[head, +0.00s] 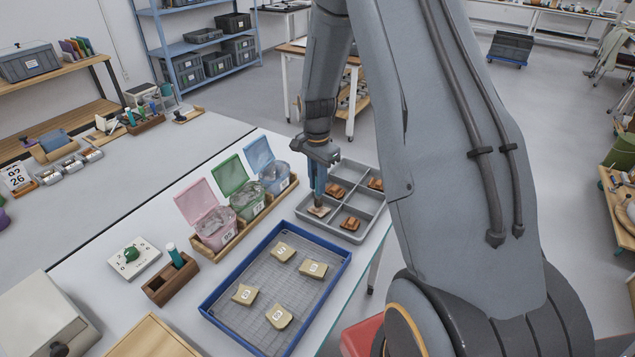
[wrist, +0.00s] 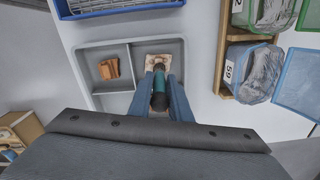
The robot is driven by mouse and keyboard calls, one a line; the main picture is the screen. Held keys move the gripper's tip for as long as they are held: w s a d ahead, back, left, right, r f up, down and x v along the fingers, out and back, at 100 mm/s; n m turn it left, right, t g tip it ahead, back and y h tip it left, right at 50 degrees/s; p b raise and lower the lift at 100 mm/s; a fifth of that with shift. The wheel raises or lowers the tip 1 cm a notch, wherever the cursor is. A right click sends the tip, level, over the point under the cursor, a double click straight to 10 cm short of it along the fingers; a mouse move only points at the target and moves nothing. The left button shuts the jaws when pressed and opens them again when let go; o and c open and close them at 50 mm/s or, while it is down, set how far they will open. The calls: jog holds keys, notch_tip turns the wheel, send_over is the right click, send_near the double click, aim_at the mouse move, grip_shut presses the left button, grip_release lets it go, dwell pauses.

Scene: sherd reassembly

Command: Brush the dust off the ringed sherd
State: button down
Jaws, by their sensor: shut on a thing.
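My gripper (head: 317,188) points down over the grey divided tray (head: 302,206). Its blue fingers are shut on a brush, whose teal and black handle (wrist: 159,88) shows between the fingertips in the wrist view. Under the brush, a pale, dusty-looking sherd (head: 320,211) lies in a compartment; it also shows in the wrist view (wrist: 150,61). The brush covers part of it, and I cannot tell whether the bristles touch it. Orange-brown sherds lie in other compartments, one at the near right (head: 350,223) and one behind the gripper (head: 335,190). No ring is clearly visible.
A blue-rimmed mesh tray (head: 233,318) holds several numbered tan pieces. Pink, green and blue lidded tubs (head: 246,200) stand in a wooden rack left of the divided tray. A wooden block holds a teal-topped item (head: 174,256). White table is bare between them.

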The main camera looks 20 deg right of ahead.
jog(key=shift+s+a, duration=0.3)
jog(key=shift+a, duration=0.15)
jog(key=shift+w+d+f, duration=0.1)
jog(key=shift+w+d, duration=0.35)
jog(key=shift+d, duration=0.25)
jog(key=shift+s+a+p, duration=0.3)
jog(key=shift+s+a, duration=0.2)
jog(key=shift+a, duration=0.25)
jog(key=shift+w+d, duration=0.55)
jog(key=shift+d, duration=0.2)
jog(key=shift+s+a, duration=0.1)
jog(key=shift+a, duration=0.1)
jog(key=shift+s+a, duration=0.4)
jog(key=shift+a, duration=0.15)
jog(key=shift+w+d, duration=0.5)
jog(key=shift+d, duration=0.25)
jog(key=shift+s+a, duration=0.5)
jog(key=shift+a, duration=0.2)
jog(key=shift+w+d, duration=0.5)
jog(key=shift+d, duration=0.2)
jog(key=shift+s+a+p, duration=0.3)
jog(key=shift+s+a, duration=0.25)
jog(key=shift+a, duration=0.2)
jog(key=shift+w+d, duration=0.55)
jog(key=shift+d, duration=0.2)
